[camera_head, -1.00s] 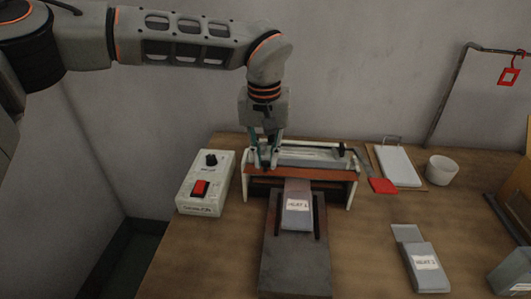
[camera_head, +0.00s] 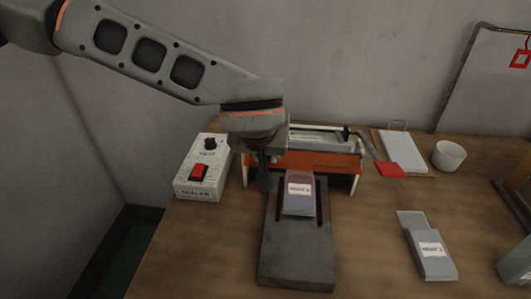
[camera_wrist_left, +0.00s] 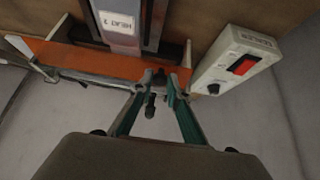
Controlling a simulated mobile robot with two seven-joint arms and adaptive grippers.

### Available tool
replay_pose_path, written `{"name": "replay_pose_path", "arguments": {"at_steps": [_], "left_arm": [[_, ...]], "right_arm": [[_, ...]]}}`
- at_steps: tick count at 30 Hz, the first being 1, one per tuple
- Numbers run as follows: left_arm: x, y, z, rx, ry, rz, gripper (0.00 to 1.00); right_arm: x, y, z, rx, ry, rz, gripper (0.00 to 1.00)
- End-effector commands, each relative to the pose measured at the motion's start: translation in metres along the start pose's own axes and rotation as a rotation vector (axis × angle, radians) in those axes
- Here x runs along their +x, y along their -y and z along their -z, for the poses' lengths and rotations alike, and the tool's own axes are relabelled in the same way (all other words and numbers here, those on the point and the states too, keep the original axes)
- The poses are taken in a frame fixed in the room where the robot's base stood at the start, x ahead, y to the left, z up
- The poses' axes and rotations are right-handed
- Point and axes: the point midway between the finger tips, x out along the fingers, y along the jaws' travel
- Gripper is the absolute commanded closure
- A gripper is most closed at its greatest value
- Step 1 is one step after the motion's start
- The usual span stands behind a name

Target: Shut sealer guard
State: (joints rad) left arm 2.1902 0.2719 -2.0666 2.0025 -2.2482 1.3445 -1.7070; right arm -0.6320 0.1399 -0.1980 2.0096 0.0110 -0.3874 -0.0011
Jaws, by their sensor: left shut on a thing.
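The sealer (camera_head: 318,141) stands at the back of the table. Its orange guard (camera_head: 320,162) faces the front, between pale side plates, and also spans the wrist view (camera_wrist_left: 95,65). My left gripper (camera_wrist_left: 161,77) is shut on the guard's small dark handle, near the guard's left end. In the head view my wrist covers that end, and only a dark finger (camera_head: 264,178) shows below it. A labelled pouch (camera_head: 299,195) lies on the grey slide plate (camera_head: 296,255) in front, its far end reaching the guard. My right gripper is not in view.
A control box (camera_head: 203,165) with a red switch stands close left of the sealer. To the right are a red tab (camera_head: 388,170), a white pad (camera_head: 402,151), a white cup (camera_head: 449,154) and a second labelled pouch (camera_head: 430,253). The table's left front is bare.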

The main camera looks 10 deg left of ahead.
Motion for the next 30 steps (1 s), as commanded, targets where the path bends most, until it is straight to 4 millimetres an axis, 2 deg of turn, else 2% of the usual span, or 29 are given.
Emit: {"name": "replay_pose_path", "arguments": {"at_steps": [11,12,13,14,25,30], "left_arm": [[0.000,0.000,0.000,0.000,-0.005,0.000,1.00],[0.000,0.000,0.000,0.000,-0.005,0.000,0.76],[0.000,0.000,0.000,0.000,-0.005,0.000,0.69],[0.000,0.000,0.000,0.000,-0.005,0.000,0.67],[-0.003,0.000,0.000,0.000,-0.005,0.000,0.67],[-0.023,0.000,0.001,0.000,-0.008,0.000,0.67]], "right_arm": [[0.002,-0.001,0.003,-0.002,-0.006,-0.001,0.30],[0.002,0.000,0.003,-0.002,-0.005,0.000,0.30],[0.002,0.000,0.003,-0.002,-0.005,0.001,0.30],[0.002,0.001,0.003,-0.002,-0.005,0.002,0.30],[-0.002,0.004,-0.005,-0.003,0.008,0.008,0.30],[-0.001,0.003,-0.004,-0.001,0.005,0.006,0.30]]}}
